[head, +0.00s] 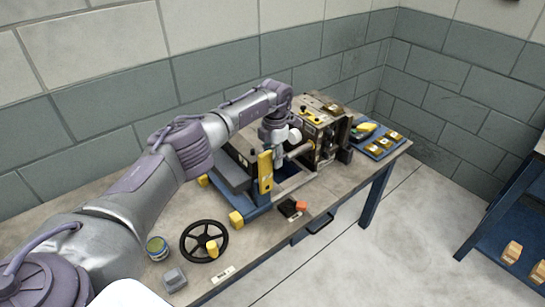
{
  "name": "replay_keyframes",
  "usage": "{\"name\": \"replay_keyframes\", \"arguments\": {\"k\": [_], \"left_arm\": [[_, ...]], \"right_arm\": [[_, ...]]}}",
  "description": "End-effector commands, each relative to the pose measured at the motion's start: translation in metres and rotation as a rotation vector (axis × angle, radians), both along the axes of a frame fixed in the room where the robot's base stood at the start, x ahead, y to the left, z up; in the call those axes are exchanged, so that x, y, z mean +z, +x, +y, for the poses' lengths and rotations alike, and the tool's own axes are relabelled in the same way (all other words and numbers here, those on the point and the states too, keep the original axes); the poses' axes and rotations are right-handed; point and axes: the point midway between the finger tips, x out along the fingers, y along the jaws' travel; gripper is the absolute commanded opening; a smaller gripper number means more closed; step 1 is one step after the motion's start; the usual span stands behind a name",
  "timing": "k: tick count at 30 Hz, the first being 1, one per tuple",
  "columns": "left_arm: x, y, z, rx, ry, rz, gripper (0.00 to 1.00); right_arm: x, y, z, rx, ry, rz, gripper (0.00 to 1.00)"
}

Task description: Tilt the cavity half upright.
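My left arm reaches from the lower left across the table to the mould fixture. Its gripper (277,136) is small in the head view and points down at the fixture, beside a pale round part (294,136). I cannot tell if its fingers are open or closed on anything. A thick, brownish-grey mould block (327,131) with metal fittings stands upright on the right of the fixture. A dark grey slab (232,172) lies at the fixture's left, partly behind my arm. Which piece is the cavity half is not clear. My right gripper is out of view.
The fixture has a blue frame (256,210) and a yellow upright (265,172). A black handwheel (204,242), a tin (157,248) and a grey block (174,279) stand at the table's front left. A blue tray (379,152) with yellow pieces lies at the right.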

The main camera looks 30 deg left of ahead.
Motion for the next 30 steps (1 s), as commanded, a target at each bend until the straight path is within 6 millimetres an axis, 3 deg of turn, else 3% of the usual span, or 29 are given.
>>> {"name": "replay_keyframes", "arguments": {"k": [6, 10, 21, 30], "left_arm": [[0.001, 0.000, 0.001, 0.001, 0.001, 0.002, 0.42], [0.012, 0.001, 0.000, 0.000, 0.000, 0.000, 0.42], [0.087, 0.005, -0.002, -0.001, 0.000, -0.002, 0.42], [0.118, 0.006, -0.002, 0.000, 0.001, 0.001, 0.42]], "right_arm": [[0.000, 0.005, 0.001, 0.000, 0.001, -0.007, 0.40], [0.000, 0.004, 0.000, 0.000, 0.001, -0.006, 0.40], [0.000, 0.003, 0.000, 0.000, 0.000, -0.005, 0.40], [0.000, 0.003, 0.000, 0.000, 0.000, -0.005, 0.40]]}}
